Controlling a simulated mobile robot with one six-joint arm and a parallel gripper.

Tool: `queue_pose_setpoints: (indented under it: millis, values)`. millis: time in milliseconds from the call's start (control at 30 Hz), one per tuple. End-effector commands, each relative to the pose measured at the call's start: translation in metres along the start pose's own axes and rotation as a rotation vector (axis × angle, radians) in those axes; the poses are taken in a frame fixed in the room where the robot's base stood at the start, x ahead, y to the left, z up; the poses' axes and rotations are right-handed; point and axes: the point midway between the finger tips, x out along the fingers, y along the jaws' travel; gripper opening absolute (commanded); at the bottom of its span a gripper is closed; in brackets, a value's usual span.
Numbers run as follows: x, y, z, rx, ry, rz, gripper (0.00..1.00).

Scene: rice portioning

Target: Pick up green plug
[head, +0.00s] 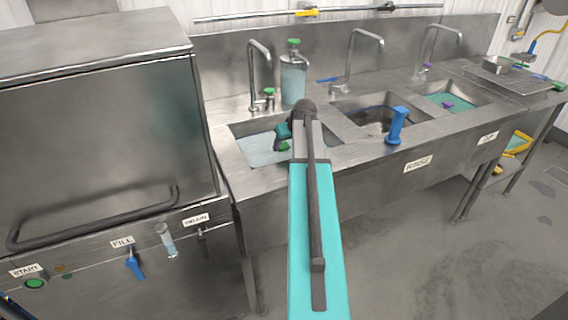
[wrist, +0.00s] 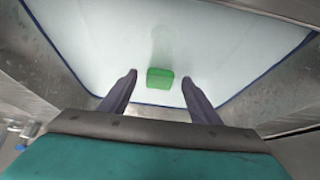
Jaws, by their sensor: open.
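The green plug (wrist: 160,79) shows in the wrist view as a small green block in the pale, water-filled left sink basin (wrist: 75,45). My gripper (wrist: 159,76) is open and empty, with one dark finger on either side of the plug in the picture. I cannot tell how far above the plug the fingertips are. In the head view my gripper (head: 283,132) is over the left basin, partly hidden by my arm. A green patch just below it is too small to tell clearly.
A tap with a green knob (head: 268,92) and a green-capped bottle (head: 293,82) stand behind the left basin. A blue upright piece (head: 397,124) stands at the middle basin. A purple piece (head: 448,104) lies in the right basin. A steel dishwasher (head: 110,130) is close on the left.

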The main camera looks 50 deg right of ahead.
Motion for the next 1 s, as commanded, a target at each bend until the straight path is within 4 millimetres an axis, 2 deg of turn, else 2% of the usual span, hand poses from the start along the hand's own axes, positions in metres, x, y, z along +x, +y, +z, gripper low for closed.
queue_pose_setpoints:
  millis: [367,800,1000]
  values:
    - [0.003,0.0,0.0,0.001,-0.001,0.0,0.57]
    - [0.043,0.001,-0.004,0.001,-0.002,-0.001,0.57]
    - [0.052,0.001,-0.003,0.001,0.0,0.0,0.57]
